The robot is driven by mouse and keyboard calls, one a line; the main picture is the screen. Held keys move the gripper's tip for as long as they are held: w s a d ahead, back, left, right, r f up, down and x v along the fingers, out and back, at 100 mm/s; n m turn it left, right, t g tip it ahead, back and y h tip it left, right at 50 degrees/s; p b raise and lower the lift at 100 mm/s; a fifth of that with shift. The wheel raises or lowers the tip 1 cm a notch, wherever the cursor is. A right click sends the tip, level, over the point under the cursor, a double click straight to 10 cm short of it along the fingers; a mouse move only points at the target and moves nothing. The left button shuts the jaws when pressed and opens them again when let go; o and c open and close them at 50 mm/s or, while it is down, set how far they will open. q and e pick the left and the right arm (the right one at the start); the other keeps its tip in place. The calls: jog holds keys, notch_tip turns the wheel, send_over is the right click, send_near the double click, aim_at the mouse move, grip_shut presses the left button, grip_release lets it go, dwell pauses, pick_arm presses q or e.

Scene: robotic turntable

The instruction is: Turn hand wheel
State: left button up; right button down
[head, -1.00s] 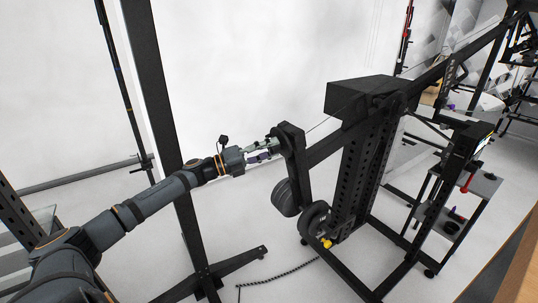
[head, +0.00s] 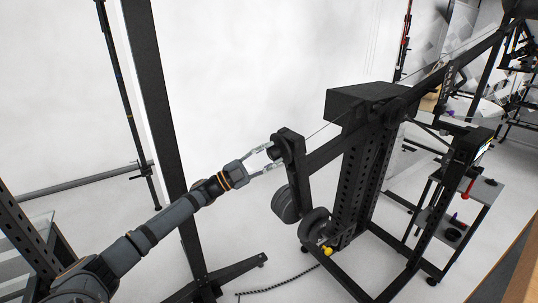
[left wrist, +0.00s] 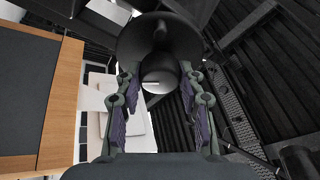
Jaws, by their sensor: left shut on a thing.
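The dark round hand wheel (head: 274,153) sits at the upper end of a short upright on the black machine frame. In the left wrist view, its dark round body (left wrist: 160,35) fills the top middle, with a paler round end facing the camera. My left gripper (head: 275,156) reaches it from the left, one finger above and one below. In the wrist view the gripper (left wrist: 161,80) has its purple-padded fingers on either side of the wheel, shut on it. The fingertip contact is partly hidden by the wheel. My right gripper is not in view.
A black upright post (head: 160,110) on splayed feet stands close behind my left arm. Round weights (head: 285,204) hang below the wheel, beside a yellow knob (head: 327,251). A thin cable runs up the boom. A cart (head: 458,205) stands right.

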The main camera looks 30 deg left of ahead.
pick_arm(q)
jog(key=shift+n+t+y+p, duration=0.4)
jog(key=shift+n+t+p, duration=0.25)
jog(key=shift+n, duration=2.05)
jog(key=o, duration=1.2)
jog(key=shift+f, duration=0.1)
jog(key=shift+c, duration=0.2)
jog(key=v, duration=0.7)
jog(key=shift+f, duration=0.15)
jog(key=shift+s, duration=0.15)
